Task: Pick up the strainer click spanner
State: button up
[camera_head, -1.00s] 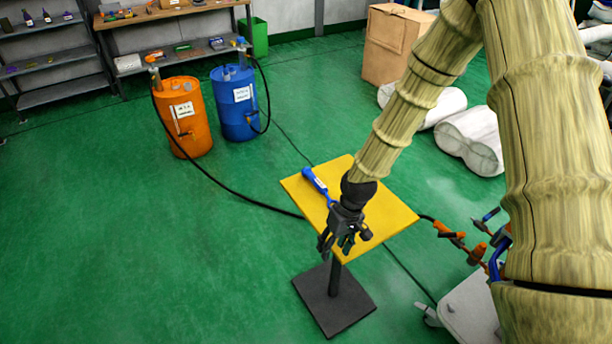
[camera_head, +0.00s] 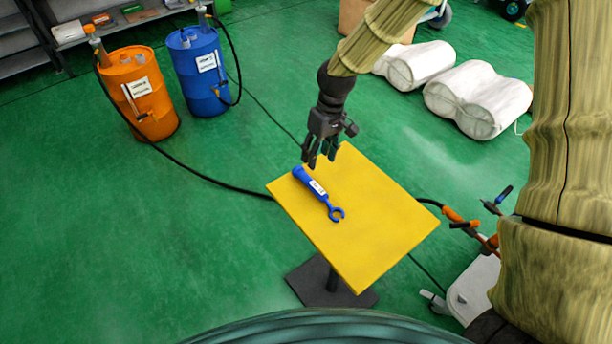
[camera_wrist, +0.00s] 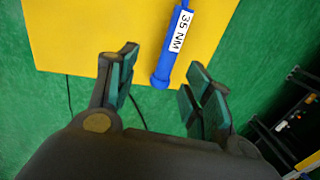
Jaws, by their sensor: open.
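The strainer click spanner (camera_head: 317,191) is blue, with an open hooked jaw at one end and a white label on its handle. It lies flat near the left edge of the yellow table top (camera_head: 375,225). In the wrist view the spanner's handle (camera_wrist: 165,62) shows its label "35 NM", and its butt end lies between and beyond the fingertips. The hooked end is out of that view. My gripper (camera_head: 315,164) is open and empty, above the far left part of the table, close to the handle end. Its fingers (camera_wrist: 158,88) stand apart on both sides of the handle's line.
An orange drum (camera_head: 140,92) and a blue drum (camera_head: 201,70) with hoses stand at the back left. White rolls (camera_head: 478,100) lie at the back right. A cart (camera_head: 474,290) with orange-handled fittings stands right of the table. The green floor to the left is mostly clear.

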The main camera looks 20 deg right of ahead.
aim_at(311, 181)
jog(key=shift+s+a+f, duration=0.3)
jog(key=shift+s+f, duration=0.3)
jog(key=shift+s+a+f, duration=0.3)
jog(key=shift+s+f, duration=0.25)
jog(key=shift+w+f, duration=0.9)
jog(key=shift+f, duration=0.15)
jog(key=shift+s+a+f+p, duration=0.45)
jog(key=shift+s+f+p, duration=0.15)
jog(key=shift+s+p, duration=0.15)
jog(key=f, duration=0.3)
jog(key=shift+w+a, duration=0.2)
jog(key=shift+s+a+f, duration=0.1)
jog(key=shift+s, duration=0.05)
grip_shut()
